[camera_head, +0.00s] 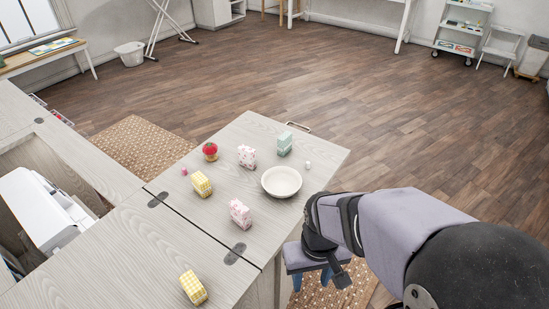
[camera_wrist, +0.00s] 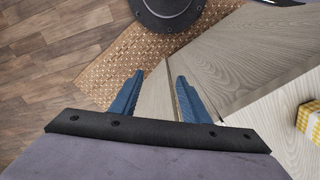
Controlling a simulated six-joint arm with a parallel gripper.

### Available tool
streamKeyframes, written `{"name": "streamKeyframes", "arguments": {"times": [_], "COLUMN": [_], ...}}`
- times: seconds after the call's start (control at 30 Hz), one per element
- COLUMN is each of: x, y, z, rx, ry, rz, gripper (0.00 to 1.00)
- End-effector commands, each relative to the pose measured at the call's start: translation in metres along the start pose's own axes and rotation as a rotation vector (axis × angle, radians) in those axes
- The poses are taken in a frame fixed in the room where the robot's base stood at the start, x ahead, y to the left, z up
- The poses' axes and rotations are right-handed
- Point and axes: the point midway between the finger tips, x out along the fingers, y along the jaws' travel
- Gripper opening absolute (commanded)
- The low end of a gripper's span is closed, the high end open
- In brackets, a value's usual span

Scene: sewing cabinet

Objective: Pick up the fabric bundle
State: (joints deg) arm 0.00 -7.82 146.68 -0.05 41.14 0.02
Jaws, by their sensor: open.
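Several small fabric bundles stand apart on the pale wooden cabinet top (camera_head: 130,258): a yellow one (camera_head: 201,184), a pink floral one (camera_head: 247,156), a mint green one (camera_head: 284,144), another pink one (camera_head: 240,213) and a yellow checked one (camera_head: 193,288) nearer me. I cannot tell which one the task means. A yellow checked bundle also shows at the right edge of the wrist view (camera_wrist: 310,118). My gripper (camera_head: 311,278) is beside the cabinet's right edge, away from every bundle. In the wrist view its blue fingers (camera_wrist: 160,77) are open, with nothing held between them.
A white bowl (camera_head: 281,192) stands on the flap near the bundles. A red tomato pincushion (camera_head: 210,150), a small pink item (camera_head: 184,171) and a small white item (camera_head: 308,165) are nearby. A white sewing machine (camera_head: 40,208) sits at left. A woven rug (camera_head: 140,145) covers floor beyond.

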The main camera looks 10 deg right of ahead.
Motion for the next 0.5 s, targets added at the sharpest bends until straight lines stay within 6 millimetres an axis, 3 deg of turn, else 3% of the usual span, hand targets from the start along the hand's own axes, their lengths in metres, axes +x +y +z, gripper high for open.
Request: {"name": "streamKeyframes", "arguments": {"times": [0.3, 0.5], "x": [-0.003, -0.018], "y": [0.002, 0.015], "z": [-0.003, -0.028], "rx": [-0.012, -0.1], "ry": [0.007, 0.071], "rz": [0.006, 0.045], "gripper": [0.42, 0.42]}}
